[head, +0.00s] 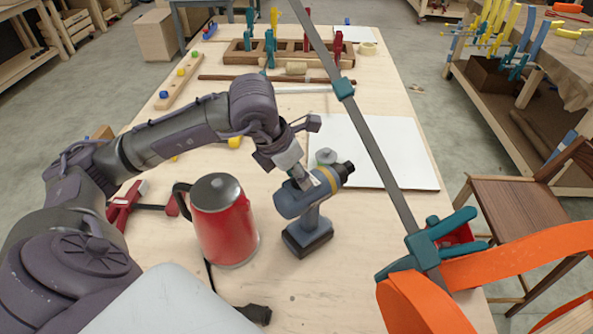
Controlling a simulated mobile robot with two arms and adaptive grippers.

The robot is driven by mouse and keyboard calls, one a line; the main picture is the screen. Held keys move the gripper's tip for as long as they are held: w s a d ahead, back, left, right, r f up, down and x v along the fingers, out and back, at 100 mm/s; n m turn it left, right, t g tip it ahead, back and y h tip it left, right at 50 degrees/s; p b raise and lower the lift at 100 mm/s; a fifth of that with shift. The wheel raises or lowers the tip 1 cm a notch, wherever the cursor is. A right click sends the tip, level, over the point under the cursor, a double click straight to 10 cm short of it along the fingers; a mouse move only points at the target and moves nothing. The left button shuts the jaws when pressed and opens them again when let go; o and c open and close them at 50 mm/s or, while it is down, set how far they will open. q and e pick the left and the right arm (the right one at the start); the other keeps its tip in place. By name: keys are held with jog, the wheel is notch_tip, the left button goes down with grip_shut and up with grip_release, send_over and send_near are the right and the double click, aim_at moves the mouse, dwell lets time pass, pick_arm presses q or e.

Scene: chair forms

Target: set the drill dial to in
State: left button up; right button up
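A blue-grey cordless drill (307,222) stands upright on its battery base on the light wooden workbench, its dark chuck pointing to the upper right. A yellowish ring (328,180) circles its front, behind the chuck. My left gripper (302,180) reaches down from the upper left to the top of the drill body. Its tip overlaps the drill in the head view; I cannot tell whether it touches. Its fingers are small and partly hidden, so their opening is unclear. The dial's markings cannot be made out. My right gripper is not in view.
A red kettle (223,222) stands close left of the drill. A white board (395,150) lies behind it. A long bar clamp (372,143) with teal jaws crosses the right side near orange bent forms (520,258). A clamp rack (285,52) is at the back.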

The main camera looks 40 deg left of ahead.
pick_arm(q)
grip_shut()
jog(key=shift+f+m+b, duration=0.2)
jog(key=shift+m+b, duration=0.4)
jog(key=shift+b, duration=0.4)
jog(key=shift+a+m+h+b, duration=0.1)
jog(key=shift+m+h+b, duration=0.4)
jog(key=shift+m+b, duration=0.25)
jog(key=shift+w+m+g+h+b, duration=0.1)
jog(key=shift+m+g+h+b, duration=0.3)
jog(key=shift+m+b, duration=0.6)
jog(key=shift+r+m+g+h+b, duration=0.15)
jog(key=shift+m+g+h+b, duration=0.25)
jog(key=shift+m, duration=0.85)
